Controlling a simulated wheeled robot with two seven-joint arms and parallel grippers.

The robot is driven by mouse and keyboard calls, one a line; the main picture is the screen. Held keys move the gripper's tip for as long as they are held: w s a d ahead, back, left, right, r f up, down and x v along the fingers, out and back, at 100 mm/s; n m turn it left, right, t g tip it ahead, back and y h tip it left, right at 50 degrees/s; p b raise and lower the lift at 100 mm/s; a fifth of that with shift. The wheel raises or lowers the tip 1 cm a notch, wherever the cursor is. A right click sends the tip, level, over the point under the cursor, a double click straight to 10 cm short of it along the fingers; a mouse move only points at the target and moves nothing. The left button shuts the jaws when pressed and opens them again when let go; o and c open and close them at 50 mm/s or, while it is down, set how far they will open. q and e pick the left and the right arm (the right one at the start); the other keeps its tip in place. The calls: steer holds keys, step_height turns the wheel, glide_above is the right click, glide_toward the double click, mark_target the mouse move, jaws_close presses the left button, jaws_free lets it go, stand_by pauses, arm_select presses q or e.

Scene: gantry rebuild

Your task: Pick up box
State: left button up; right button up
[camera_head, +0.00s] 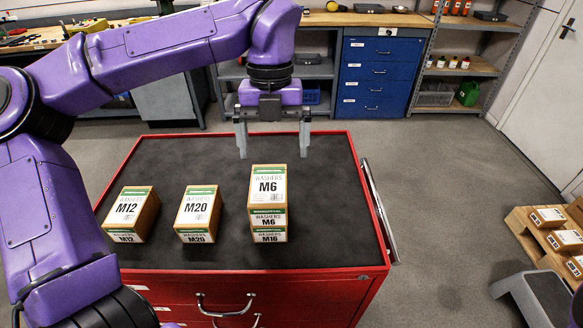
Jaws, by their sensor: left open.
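Several washer boxes stand on the black top of a red tool cabinet (322,254). The M12 box (130,212) is at the left, and the M20 box (198,211) is in the middle. At the right, the M6 box (268,190) is stacked on the M16 box (269,236). My left gripper (272,146) is open and empty, fingers pointing down, behind and above the M6 box in the picture. It appears apart from the box. My right gripper is not in view.
A pallet (528,222) with several small boxes stands on the floor at the right, near a grey step (545,298). A blue drawer cabinet (378,75) and shelves line the back wall. The cabinet top is clear behind and right of the boxes.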

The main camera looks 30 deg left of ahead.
mark_target(268, 183)
arm_select(q)
steer(key=shift+s+d+f, duration=0.1)
steer(key=shift+s+f, duration=0.05)
steer(key=shift+f, duration=0.5)
steer(key=shift+s+d+f, duration=0.1)
steer(key=shift+s+f, duration=0.05)
steer(key=shift+f, duration=0.45)
steer(key=s+f, duration=0.2)
steer(key=shift+s+a+f+p, duration=0.1)
steer(key=shift+s+f+p, duration=0.2)
steer(key=shift+p, duration=0.05)
steer(key=f, duration=0.3)
steer(key=f+p, duration=0.1)
steer(key=shift+w+f, duration=0.35)
steer(key=shift+s+f, duration=0.15)
steer(key=shift+s, duration=0.25)
steer(key=shift+w, duration=0.15)
steer(key=c, duration=1.3)
steer(key=shift+c, duration=0.2)
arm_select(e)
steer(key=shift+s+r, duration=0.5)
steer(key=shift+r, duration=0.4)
arm_select(q)
steer(key=shift+r, duration=0.2)
